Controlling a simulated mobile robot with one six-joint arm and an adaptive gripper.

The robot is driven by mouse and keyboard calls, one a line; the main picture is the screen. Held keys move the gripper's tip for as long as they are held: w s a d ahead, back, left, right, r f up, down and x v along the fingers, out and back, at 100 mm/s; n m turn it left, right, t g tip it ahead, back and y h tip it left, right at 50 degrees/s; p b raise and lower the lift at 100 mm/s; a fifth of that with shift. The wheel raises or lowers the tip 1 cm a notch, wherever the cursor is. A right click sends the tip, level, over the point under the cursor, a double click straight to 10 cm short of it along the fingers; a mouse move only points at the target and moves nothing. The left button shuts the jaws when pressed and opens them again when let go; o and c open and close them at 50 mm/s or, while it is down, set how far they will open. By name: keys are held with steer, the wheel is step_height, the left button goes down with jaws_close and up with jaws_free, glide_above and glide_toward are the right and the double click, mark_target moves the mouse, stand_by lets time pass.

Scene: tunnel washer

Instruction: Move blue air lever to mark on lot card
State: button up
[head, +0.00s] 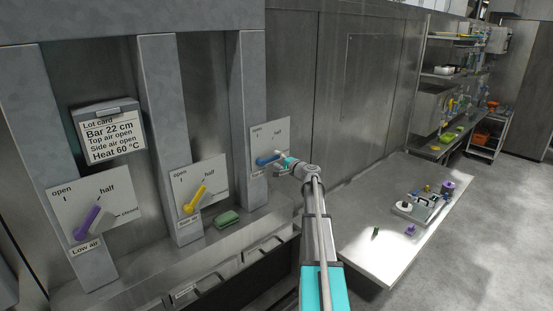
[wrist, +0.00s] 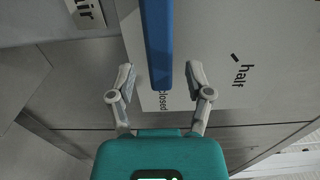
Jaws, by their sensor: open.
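The blue lever (head: 266,161) is on the rightmost plate (head: 284,130), its free end toward my gripper (head: 284,162). In the wrist view the blue lever (wrist: 157,45) runs down between the fingers of my open gripper (wrist: 160,78); there is a gap on each side. Its tip lies beside the word "closed", with "half" off to the right. The lot card (head: 112,138) reads Bar 22 cm, Top air open, Side air open, Heat 60 °C. The label under the blue lever is mostly hidden; "air" shows in the wrist view.
A yellow lever (head: 195,198) and a purple lever (head: 87,223) sit on plates to the left, on separate posts. A green block (head: 227,218) lies on the ledge. A metal table (head: 374,262) with small parts stands at the right.

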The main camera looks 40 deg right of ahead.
steer(key=shift+w+a, duration=0.1)
steer(key=shift+w, duration=0.8)
jaws_close()
